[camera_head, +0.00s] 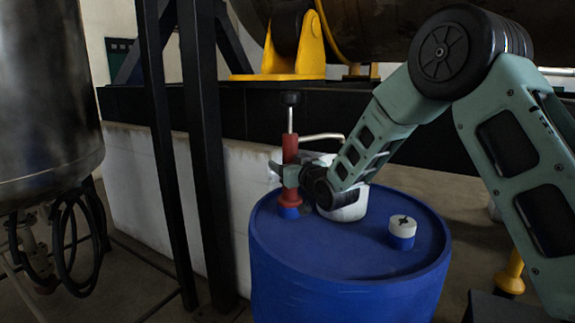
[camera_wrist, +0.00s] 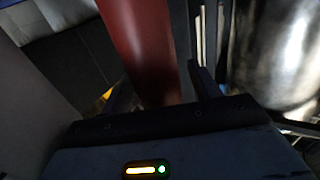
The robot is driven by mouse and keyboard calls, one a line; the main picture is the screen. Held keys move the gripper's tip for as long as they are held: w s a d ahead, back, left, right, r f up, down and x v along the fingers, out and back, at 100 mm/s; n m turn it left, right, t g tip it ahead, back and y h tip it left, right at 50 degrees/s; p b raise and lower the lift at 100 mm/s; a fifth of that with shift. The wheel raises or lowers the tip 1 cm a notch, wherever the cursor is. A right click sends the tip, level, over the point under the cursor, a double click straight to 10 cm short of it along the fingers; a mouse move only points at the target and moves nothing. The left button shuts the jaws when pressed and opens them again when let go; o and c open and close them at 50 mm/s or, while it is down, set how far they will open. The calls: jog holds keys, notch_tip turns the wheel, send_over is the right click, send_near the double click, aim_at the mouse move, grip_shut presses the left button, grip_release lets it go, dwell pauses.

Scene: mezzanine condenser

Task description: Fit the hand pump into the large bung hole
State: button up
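The hand pump (camera_head: 291,155) stands upright at the left of the blue drum's (camera_head: 335,262) lid in the head view. It has a red body, a bright rod, a black knob and a pale spout pointing right. Its lower end is over a blue collar (camera_head: 289,213) at the large bung hole; whether it is fully seated I cannot tell. My gripper (camera_head: 283,172) is at the pump's middle, coming from the right. In the wrist view the red body (camera_wrist: 140,45) runs between the dark fingers (camera_wrist: 165,90); their contact with it is unclear in the dark.
A white-capped smaller bung (camera_head: 402,226) rises from the lid's right side. A white container (camera_head: 347,207) is partly hidden behind my wrist. Dark steel posts (camera_head: 205,150) stand left of the drum. A metal tank (camera_head: 45,100) with black hoses is further left.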

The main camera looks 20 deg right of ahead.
jog(key=b+v, duration=0.1)
jog(key=v, duration=1.6)
jog(key=shift+s, duration=0.25)
jog(key=shift+d, duration=0.1)
